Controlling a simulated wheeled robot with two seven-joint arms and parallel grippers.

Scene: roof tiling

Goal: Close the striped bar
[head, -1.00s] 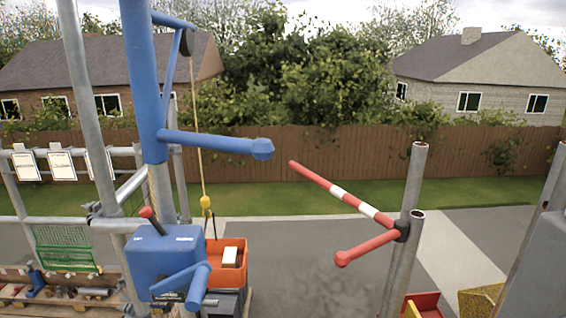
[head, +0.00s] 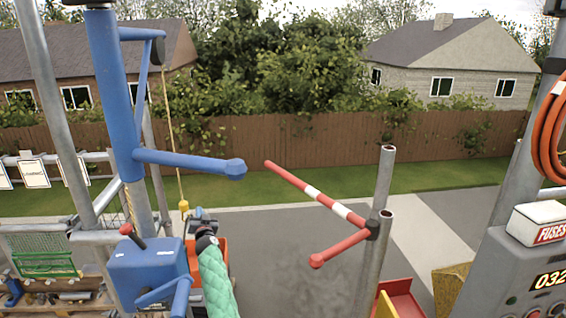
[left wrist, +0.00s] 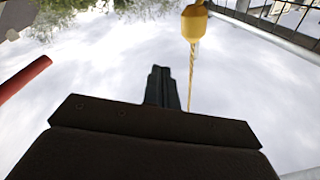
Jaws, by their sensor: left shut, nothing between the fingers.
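The red-and-white striped bar (head: 315,192) is pivoted on a grey post (head: 378,215) in the head view. It slopes up and left, with its far end free in the air; a short red arm (head: 338,248) sticks out below the pivot. My left gripper (head: 200,214), on a green-sleeved arm, is left of the bar and apart from it, in front of the orange bucket. In the left wrist view its fingers (left wrist: 161,78) are together and empty. A red bar end (left wrist: 22,78) shows at the left there. My right gripper is not in view.
A blue hoist (head: 110,95) with a side arm (head: 190,163) and a crank box stands left. Its rope carries a yellow weight (head: 184,206), near my left gripper. A grey control box (head: 520,265) stands right. Open air lies between hoist and bar.

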